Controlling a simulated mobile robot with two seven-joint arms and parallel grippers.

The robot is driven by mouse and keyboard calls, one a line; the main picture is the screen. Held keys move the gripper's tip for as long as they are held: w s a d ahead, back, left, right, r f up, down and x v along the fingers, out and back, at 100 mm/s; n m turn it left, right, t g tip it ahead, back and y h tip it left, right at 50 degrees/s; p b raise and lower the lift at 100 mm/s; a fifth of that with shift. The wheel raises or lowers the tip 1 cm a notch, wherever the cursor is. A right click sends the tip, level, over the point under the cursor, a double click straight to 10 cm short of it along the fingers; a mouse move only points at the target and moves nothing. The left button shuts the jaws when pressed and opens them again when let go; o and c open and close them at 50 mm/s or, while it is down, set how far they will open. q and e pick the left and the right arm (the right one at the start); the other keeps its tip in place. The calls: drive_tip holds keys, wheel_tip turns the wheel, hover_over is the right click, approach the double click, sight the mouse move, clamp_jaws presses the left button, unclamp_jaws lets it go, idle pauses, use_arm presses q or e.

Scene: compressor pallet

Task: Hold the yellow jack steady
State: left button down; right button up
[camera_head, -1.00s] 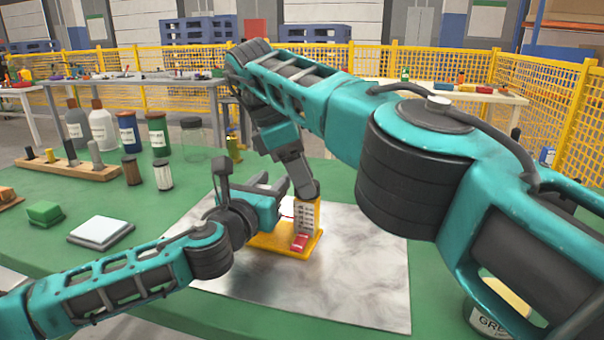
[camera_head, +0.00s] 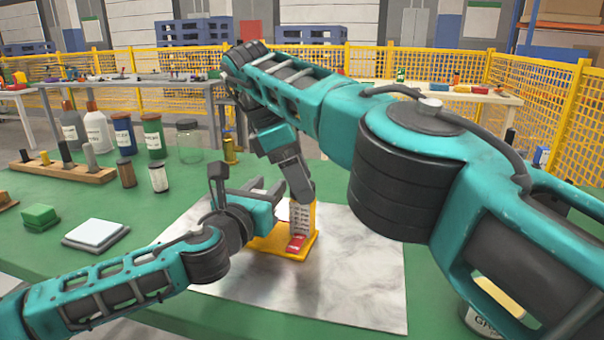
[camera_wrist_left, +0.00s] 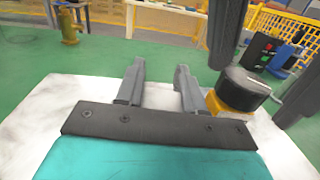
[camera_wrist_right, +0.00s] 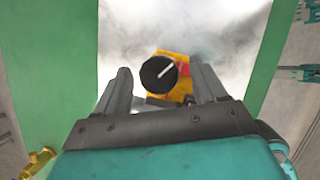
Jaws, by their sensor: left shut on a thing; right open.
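The yellow jack (camera_head: 309,222) stands on a pale metal sheet (camera_head: 345,285), with a white label and a red part on its near side. Its round black knob with a white line (camera_wrist_right: 158,75) shows from above in the right wrist view. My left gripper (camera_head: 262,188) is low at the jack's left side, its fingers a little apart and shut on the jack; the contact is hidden. In the left wrist view the knob (camera_wrist_left: 243,88) is beside the right finger. My right gripper (camera_wrist_right: 160,88) points down over the jack, open, with its fingers either side of the knob.
Bottles and jars (camera_head: 97,130) and a wooden block with pegs (camera_head: 65,172) stand on the green table at the left. A white-topped pad (camera_head: 97,232) and a green block (camera_head: 40,215) lie nearer. A tin (camera_head: 478,318) is at the lower right. The sheet's front is clear.

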drive_tip(key=shift+n, duration=0.6)
